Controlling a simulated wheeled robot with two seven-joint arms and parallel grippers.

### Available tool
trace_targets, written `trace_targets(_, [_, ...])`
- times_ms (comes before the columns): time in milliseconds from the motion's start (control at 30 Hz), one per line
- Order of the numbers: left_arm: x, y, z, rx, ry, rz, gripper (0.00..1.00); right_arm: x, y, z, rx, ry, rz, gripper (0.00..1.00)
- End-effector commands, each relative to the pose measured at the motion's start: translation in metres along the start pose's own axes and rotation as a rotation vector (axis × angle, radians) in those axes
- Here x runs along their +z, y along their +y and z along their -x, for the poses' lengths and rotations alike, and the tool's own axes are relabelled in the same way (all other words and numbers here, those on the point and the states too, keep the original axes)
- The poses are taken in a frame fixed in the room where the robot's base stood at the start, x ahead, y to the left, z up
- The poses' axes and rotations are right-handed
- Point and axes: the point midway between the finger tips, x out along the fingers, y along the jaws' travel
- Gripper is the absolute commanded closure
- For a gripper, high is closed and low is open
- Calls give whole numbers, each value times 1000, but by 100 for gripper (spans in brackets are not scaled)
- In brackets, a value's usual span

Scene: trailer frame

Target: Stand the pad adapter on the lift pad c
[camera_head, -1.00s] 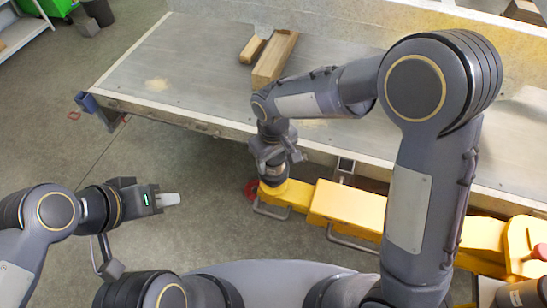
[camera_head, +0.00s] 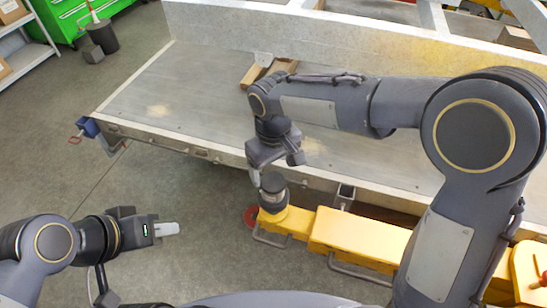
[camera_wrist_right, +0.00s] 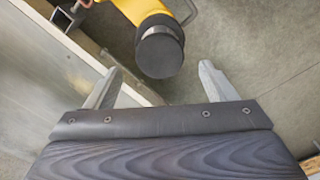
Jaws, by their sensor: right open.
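The pad adapter (camera_head: 272,187) is a short dark cylinder. It stands upright on the lift pad at the left end of the yellow lift arm (camera_head: 360,237); the pad itself is mostly hidden beneath it. In the right wrist view the adapter (camera_wrist_right: 160,52) shows its dark round top, beyond the fingertips. My right gripper (camera_head: 273,168) is open and empty just above the adapter, and its two fingers (camera_wrist_right: 160,70) show apart in the wrist view. My left gripper (camera_head: 168,229) is far to the left over the floor, seen side-on, with nothing visible in it.
The trailer bed (camera_head: 180,105) with its metal edge lies just behind the adapter. Wooden blocks (camera_head: 265,72) lie on the bed, partly behind my right arm. A red disc (camera_head: 250,217) shows beside the yellow arm's end.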

Motion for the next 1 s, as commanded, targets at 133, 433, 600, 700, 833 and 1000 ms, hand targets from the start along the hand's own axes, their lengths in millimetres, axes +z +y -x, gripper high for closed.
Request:
trace_targets(133, [1, -1, -2, 0, 0, 0, 75, 0, 0, 25, 0, 3, 0, 22])
trace_targets(433, [1, -1, -2, 0, 0, 0, 75, 0, 0, 40, 0, -1, 1, 22])
trace_targets(600, [1, -1, -2, 0, 0, 0, 75, 6, 7, 44, -11, 9, -16, 22])
trace_targets(700, [1, -1, -2, 0, 0, 0, 75, 27, 26, 55, -52, 48, -72, 22])
trace_targets(833, [1, -1, -2, 0, 0, 0, 75, 81, 62, 72, -132, 142, -207, 22])
trace_targets(1000, [1, -1, -2, 0, 0, 0, 75, 165, 85, 78, -211, 300, -409, 22])
